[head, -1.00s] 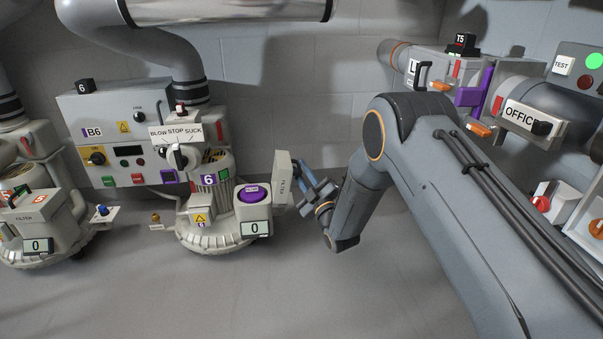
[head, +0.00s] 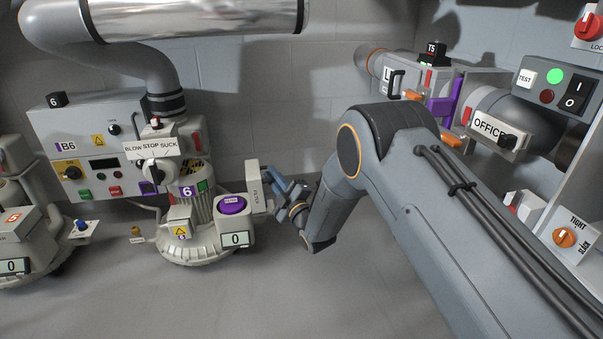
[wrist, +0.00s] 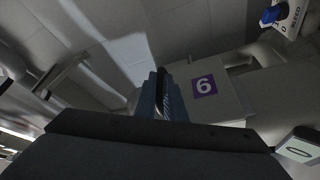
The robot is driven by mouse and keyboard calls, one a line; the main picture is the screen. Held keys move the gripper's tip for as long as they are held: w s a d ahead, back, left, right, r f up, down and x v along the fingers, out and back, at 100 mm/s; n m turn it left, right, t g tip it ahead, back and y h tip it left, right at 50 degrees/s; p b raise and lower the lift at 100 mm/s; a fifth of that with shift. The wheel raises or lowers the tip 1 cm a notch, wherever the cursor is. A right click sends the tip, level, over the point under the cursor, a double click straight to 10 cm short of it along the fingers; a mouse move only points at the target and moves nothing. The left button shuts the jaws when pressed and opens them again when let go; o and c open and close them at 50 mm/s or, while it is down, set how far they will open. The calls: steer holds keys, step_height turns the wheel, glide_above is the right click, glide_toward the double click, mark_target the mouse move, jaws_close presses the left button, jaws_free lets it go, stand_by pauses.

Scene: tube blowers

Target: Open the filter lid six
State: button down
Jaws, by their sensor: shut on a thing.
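Blower six (head: 197,215) stands left of centre in the head view, with a purple "6" label. Its filter box (head: 235,228) has a purple round filter (head: 232,205) exposed on top and a display reading 0. The filter lid (head: 253,183), a pale panel marked FILTER, stands roughly upright at the box's right edge, swung off the filter. My gripper (head: 278,184) is on the lid's right side, shut on its handle. In the wrist view my fingers (wrist: 160,98) close around the dark handle (wrist: 159,80), beside a pale panel with a purple 6 (wrist: 204,86).
The blow/stop/suck selector (head: 155,150) and the B6 control box (head: 85,150) are behind and left of the blower. Another blower (head: 15,235) stands at the far left. The OFFICE pipe (head: 495,115) and switches are at right. The front floor is clear.

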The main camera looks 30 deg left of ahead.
steer(key=shift+s+a+r+p, duration=0.3)
steer(key=shift+s+a+r, duration=0.15)
steer(key=shift+a, duration=0.1)
steer(key=c, duration=2.1)
jaws_free()
steer(key=shift+d, duration=0.1)
steer(key=p+v, duration=0.3)
steer(key=v, duration=0.4)
steer(key=shift+s+d+f, duration=0.15)
steer(key=shift+d, duration=0.3)
